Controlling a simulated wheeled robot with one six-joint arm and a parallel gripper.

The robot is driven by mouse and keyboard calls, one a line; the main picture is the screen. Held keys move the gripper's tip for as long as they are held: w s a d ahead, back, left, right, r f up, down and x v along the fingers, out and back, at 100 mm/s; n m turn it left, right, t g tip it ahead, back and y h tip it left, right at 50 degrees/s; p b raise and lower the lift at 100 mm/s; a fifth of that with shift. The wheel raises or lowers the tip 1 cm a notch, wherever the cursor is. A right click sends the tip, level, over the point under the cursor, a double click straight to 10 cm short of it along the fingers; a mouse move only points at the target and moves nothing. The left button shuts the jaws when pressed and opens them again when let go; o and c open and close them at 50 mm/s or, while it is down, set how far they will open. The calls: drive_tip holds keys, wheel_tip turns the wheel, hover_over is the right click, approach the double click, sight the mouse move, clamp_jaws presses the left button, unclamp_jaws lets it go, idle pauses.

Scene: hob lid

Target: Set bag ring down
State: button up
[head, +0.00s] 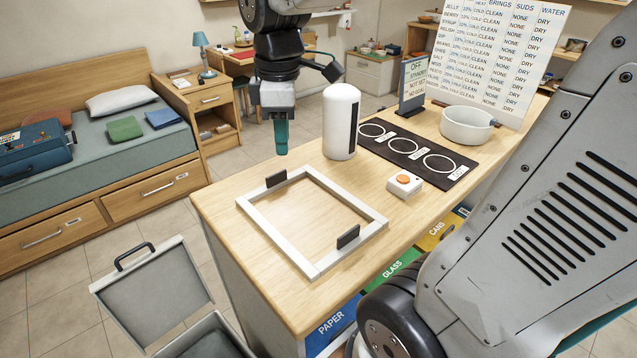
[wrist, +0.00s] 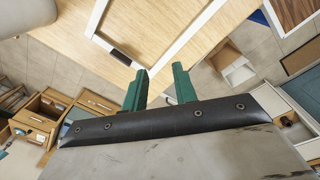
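The bag ring, a square white frame (head: 353,204) with two dark grips, lies flat on the wooden counter near its left end. The far grip (head: 276,179) and the near grip (head: 348,236) stand up from opposite sides. My gripper (head: 281,151), with green fingers, points down above and behind the far grip, apart from the frame. In the wrist view its fingers (wrist: 160,80) are spread with nothing between them. The frame (wrist: 183,38) and one dark grip (wrist: 120,57) show just beyond the fingertips in that view.
A white cylinder (head: 341,120) stands close right of my gripper. A white box with an orange button (head: 405,185), a black hob mat (head: 412,153), a white pot (head: 467,125) and a sign (head: 412,85) are further right. Bins labelled paper, glass and cans sit under the counter. A grey lidded box (head: 150,285) is at lower left.

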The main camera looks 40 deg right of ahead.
drive_tip(key=s+a+f+m, duration=0.2)
drive_tip(key=s+m, duration=0.8)
drive_tip(key=s, duration=0.5)
drive_tip(key=shift+a+f+t, duration=0.15)
drive_tip(key=shift+a+t, duration=0.15)
drive_tip(key=shift+a, duration=0.4)
